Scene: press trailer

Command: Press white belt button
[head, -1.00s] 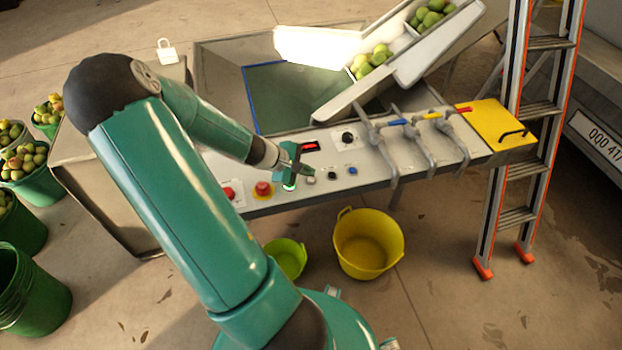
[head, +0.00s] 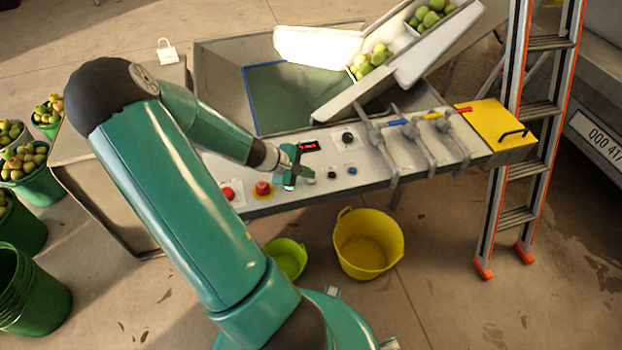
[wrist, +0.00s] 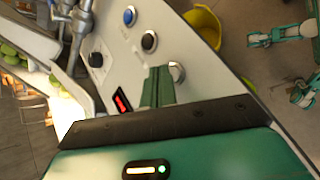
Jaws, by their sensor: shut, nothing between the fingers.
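The white button (wrist: 179,72) is a pale round cap on the grey control panel (head: 385,170), left of the black and blue buttons in the head view. My gripper (head: 309,172) is shut and empty over the panel. In the wrist view its green fingers (wrist: 158,86) stand right beside the white button and overlap its edge. In the head view the fingertips cover most of the button. I cannot tell whether they touch it.
A black button (head: 332,175) and a blue button (head: 352,170) sit close to the right. Red buttons (head: 263,188) lie to the left. Levers (head: 378,145) rise farther right. A yellow tub (head: 368,243) stands on the floor below.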

